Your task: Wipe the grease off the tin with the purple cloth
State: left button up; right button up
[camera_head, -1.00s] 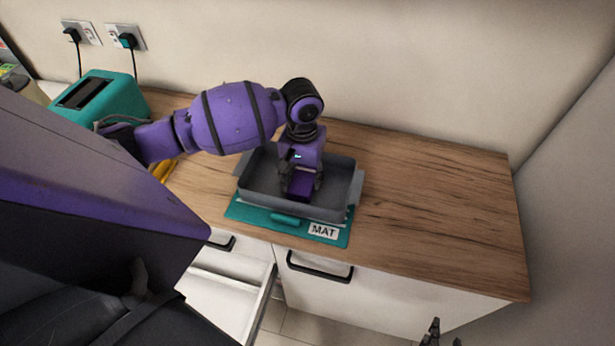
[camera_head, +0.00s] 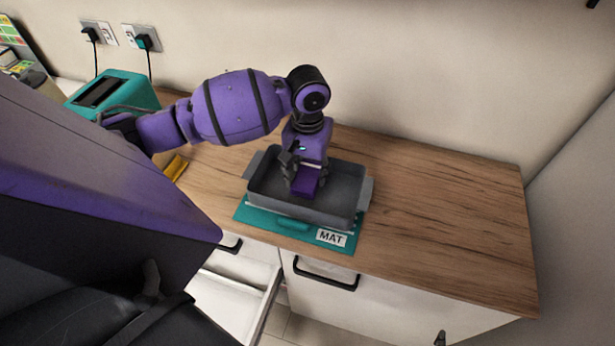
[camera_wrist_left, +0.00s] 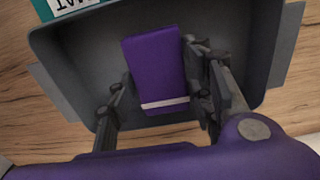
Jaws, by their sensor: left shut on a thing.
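The tin (camera_head: 340,211) is a dark grey rectangular tray with side handles, standing on a teal mat (camera_head: 268,219) labelled MAT. My left gripper (camera_head: 304,180) is inside the tin, shut on the purple cloth (camera_head: 306,184). In the left wrist view the folded purple cloth (camera_wrist_left: 156,68), with a white stripe, sits between the fingers (camera_wrist_left: 155,95) over the floor of the tin (camera_wrist_left: 85,50). I cannot tell whether it touches that floor. No grease shows clearly in these views. My right gripper (camera_head: 440,338) barely shows at the bottom edge; its fingers cannot be made out.
A teal toaster (camera_head: 115,92) stands at the back left by wall sockets (camera_head: 120,35). A yellow item (camera_head: 175,168) lies left of the tin. The wooden worktop (camera_head: 445,215) is clear to the right. A drawer (camera_head: 232,285) stands open below the front edge.

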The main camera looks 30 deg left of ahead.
pick_arm(q)
jog(key=shift+r, duration=3.2)
